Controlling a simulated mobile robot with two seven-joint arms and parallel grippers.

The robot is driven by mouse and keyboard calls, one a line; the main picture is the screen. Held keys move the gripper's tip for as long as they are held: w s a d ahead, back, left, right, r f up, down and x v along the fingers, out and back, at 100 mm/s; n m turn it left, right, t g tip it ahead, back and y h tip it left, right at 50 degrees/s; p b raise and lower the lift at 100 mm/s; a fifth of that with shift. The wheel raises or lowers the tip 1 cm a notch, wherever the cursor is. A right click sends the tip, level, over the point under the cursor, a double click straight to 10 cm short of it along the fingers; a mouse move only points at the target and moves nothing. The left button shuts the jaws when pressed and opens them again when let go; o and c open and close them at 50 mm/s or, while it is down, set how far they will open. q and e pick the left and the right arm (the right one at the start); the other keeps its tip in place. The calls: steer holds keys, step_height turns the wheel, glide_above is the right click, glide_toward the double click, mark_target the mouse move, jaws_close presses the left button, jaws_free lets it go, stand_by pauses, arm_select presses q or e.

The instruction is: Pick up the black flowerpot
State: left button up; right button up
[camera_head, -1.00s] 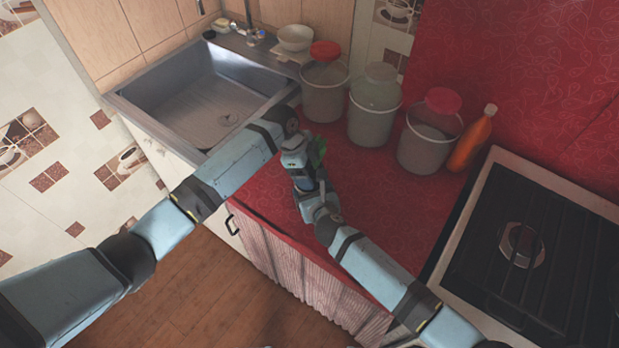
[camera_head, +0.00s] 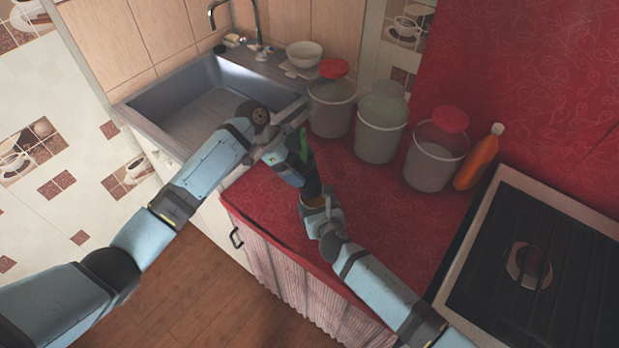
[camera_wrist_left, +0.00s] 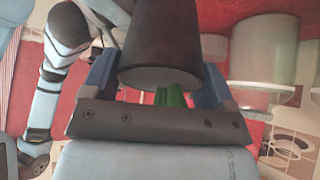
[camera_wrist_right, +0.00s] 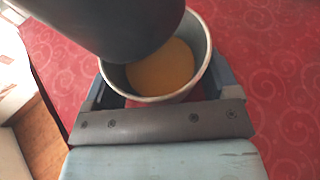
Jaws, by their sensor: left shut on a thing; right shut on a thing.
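The black flowerpot (camera_wrist_left: 165,40) is between my left gripper's fingers in the left wrist view, and the gripper (camera_head: 303,168) is shut on it. Green leaves (camera_head: 303,142) show beside that gripper. My right gripper (camera_head: 322,207) is lower, over the counter, and is shut on a grey metal cup (camera_wrist_right: 203,70) with a yellow-orange inside (camera_wrist_right: 163,72). In the right wrist view the black flowerpot (camera_wrist_right: 115,25) hangs over the cup's rim and hides part of it. Whether they touch, I cannot tell.
The red counter (camera_head: 360,210) has three grey lidded buckets (camera_head: 432,165) at the back and an orange bottle (camera_head: 478,160). A black stove (camera_head: 545,250) is on the right. A steel sink (camera_head: 205,105) and a white bowl (camera_head: 304,54) are at the upper left.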

steer(key=shift+f, duration=0.1)
arm_select(q)
steer(key=w+a+r+y, duration=0.1)
steer(key=w+a, duration=0.1)
steer(key=a, duration=0.8)
steer(key=w+a+r+t+y, duration=0.1)
steer(key=w+a+y, duration=0.1)
steer(key=a, duration=0.8)
steer(key=shift+w+a+r+y, duration=0.25)
steer(key=shift+w+r+y, duration=0.1)
steer(key=shift+w, duration=0.2)
arm_select(e)
steer(key=o, duration=0.8)
steer(key=v, duration=1.2)
arm_select(q)
steer(key=shift+s+f, duration=0.1)
arm_select(e)
steer(key=shift+s, duration=0.15)
